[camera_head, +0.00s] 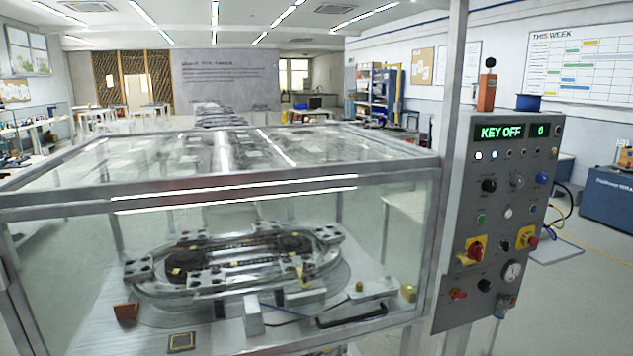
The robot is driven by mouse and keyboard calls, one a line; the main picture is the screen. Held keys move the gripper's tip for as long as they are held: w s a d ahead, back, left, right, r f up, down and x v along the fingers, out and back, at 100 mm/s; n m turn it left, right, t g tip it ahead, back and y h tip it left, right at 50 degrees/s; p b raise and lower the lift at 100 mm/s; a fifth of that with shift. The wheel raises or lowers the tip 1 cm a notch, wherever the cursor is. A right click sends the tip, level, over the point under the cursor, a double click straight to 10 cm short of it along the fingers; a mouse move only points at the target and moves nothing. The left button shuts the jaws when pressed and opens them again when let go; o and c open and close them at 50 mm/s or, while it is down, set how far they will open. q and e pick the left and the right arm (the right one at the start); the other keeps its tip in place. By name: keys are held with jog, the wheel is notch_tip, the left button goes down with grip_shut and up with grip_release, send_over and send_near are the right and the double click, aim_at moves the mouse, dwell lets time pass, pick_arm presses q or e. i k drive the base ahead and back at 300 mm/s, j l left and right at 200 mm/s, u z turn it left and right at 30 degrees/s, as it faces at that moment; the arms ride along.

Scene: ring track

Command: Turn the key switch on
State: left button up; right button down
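A grey control panel (500,220) stands at the right on a metal post. Its green display (508,131) reads "KEY OFF" and "0". Below it are small lamps, a black round knob (489,186), a silver round fitting (517,181) and a blue button (542,179). I cannot tell for sure which of these is the key switch; no key is clear at this size. Lower down are two red switches on yellow plates (475,249) (526,238) and a round gauge (512,272). Neither of my grippers shows in this view.
A glass-walled case (290,205) with a metal frame fills the left and middle. It encloses an oval ring track (240,262). A metal post (449,150) stands between case and panel. A blue cabinet (606,200) is behind at right.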

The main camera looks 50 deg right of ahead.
aim_at(502, 244)
jog(key=z, duration=2.5)
jog(key=i+l+u, duration=0.15)
jog(key=i+l, duration=0.6)
